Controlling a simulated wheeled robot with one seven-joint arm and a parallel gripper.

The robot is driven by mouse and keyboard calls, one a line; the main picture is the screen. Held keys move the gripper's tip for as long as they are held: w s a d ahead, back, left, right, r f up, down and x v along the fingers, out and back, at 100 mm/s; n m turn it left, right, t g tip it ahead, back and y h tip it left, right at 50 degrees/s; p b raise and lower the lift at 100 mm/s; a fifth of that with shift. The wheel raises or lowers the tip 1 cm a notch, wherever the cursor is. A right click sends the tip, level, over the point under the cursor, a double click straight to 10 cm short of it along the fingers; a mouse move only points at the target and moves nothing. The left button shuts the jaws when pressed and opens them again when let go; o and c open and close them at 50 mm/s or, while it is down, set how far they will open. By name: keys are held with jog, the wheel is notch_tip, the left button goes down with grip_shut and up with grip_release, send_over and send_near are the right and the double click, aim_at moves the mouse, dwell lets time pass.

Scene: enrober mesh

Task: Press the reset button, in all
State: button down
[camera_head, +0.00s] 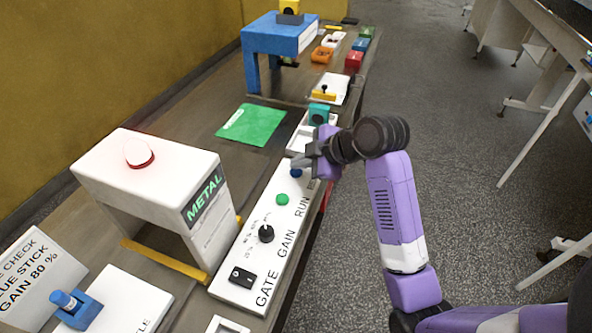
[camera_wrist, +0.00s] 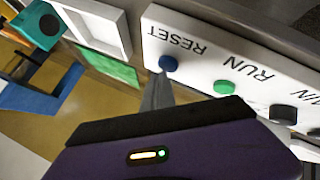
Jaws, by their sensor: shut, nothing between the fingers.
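The reset button is a blue round button (camera_wrist: 168,63) beside the printed word RESET on the white control panel (camera_wrist: 205,72). In the head view the blue button (camera_head: 296,173) sits at the far end of the panel (camera_head: 245,262), partly hidden by my gripper. My gripper (camera_head: 301,163) is shut and empty, close to the blue button. In the wrist view its closed fingertips (camera_wrist: 158,84) appear just beside the button; I cannot tell whether they touch it.
A green RUN button (camera_head: 282,199), black GAIN knob (camera_head: 266,233) and GATE switch (camera_head: 242,277) lie along the panel. A white METAL housing (camera_head: 165,175) with a red lamp (camera_head: 138,153) stands left. A tray (camera_head: 301,139) lies beyond.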

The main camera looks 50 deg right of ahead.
aim_at(299, 173)
jog(key=shift+f+b, duration=0.3)
jog(key=shift+f, duration=0.2)
dwell(0.4)
jog(key=shift+r, duration=0.1)
jog(key=shift+r+p, duration=0.8)
jog(key=shift+r, duration=0.05)
notch_tip(299, 173, up, 5)
jog(key=p, duration=0.4)
dwell(1.1)
